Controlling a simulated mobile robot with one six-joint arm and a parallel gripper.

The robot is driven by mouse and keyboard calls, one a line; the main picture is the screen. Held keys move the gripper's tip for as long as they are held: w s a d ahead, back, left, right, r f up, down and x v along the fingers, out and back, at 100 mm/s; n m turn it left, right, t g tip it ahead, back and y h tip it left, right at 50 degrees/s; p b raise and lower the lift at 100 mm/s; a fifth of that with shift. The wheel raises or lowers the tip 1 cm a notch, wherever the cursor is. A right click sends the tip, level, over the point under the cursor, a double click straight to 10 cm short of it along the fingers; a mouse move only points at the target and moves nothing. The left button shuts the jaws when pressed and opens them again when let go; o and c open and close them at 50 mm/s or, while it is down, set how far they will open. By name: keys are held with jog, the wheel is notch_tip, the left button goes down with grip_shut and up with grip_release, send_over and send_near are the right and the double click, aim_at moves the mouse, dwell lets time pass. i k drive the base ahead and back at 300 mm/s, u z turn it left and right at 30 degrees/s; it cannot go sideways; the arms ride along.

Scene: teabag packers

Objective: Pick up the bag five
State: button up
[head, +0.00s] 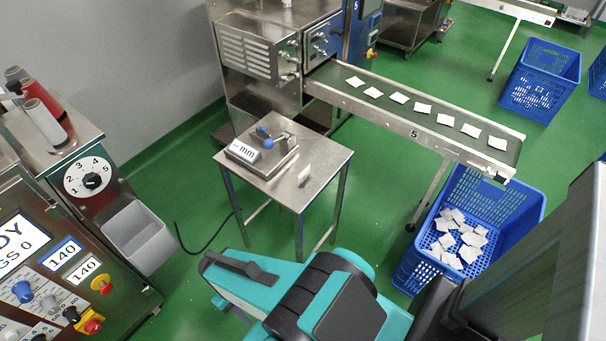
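Small white teabags lie in a spaced row on the belt of the conveyor marked 5 (362,107). One bag (422,108) lies about mid-belt, and another bag (497,143) is near the low end. A small pale flat piece (304,176), perhaps a bag, is on the steel table (262,187) beside a gauge labelled "mm" (262,150). No bag shows a readable number of its own. My teal arm crosses the bottom foreground, apart from the bags. I cannot make out my gripper's fingers.
A blue crate (530,200) holding several white bags stands under the conveyor's end. A control cabinet (130,290) with a dial and a grey bin (138,236) is at the left. More blue crates (540,78) stand at the back right.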

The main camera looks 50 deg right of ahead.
aim_at(302, 176)
jog(key=u, duration=0.1)
jog(key=k, duration=0.45)
jog(key=u, duration=0.55)
jog(key=k, duration=0.9)
jog(key=u, duration=0.8)
jog(key=i, duration=0.7)
jog(key=u, duration=0.1)
